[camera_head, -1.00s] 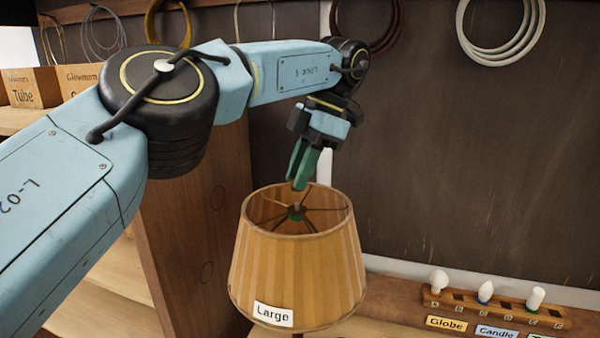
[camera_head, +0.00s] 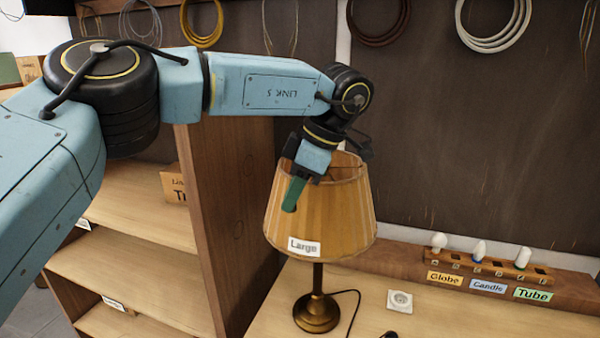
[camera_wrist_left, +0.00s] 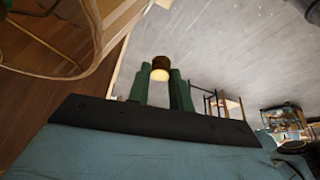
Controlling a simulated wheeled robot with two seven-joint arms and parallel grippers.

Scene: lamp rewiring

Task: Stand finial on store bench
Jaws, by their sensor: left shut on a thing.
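My left gripper (camera_head: 293,194) is in front of the lamp's pleated tan shade, its green fingers pointing down. In the left wrist view its fingers (camera_wrist_left: 160,80) are shut on the finial (camera_wrist_left: 160,67), a small brown, brass-like piece with a pale yellow end. The finial cannot be made out in the head view. The lamp shade (camera_head: 345,215) is labelled Large and sits on a dark stem with a brass base (camera_head: 316,314). The lamp stands on a wooden bench (camera_head: 270,320). I cannot tell which surface is the store bench. My right gripper is not in view.
A wooden shelf unit (camera_head: 215,240) stands left of the lamp. A bulb rack (camera_head: 500,265) labelled Globe, Candle and Tube is at the right. A cord and a white socket (camera_head: 399,300) lie right of the lamp base. Coiled wires hang on the wall.

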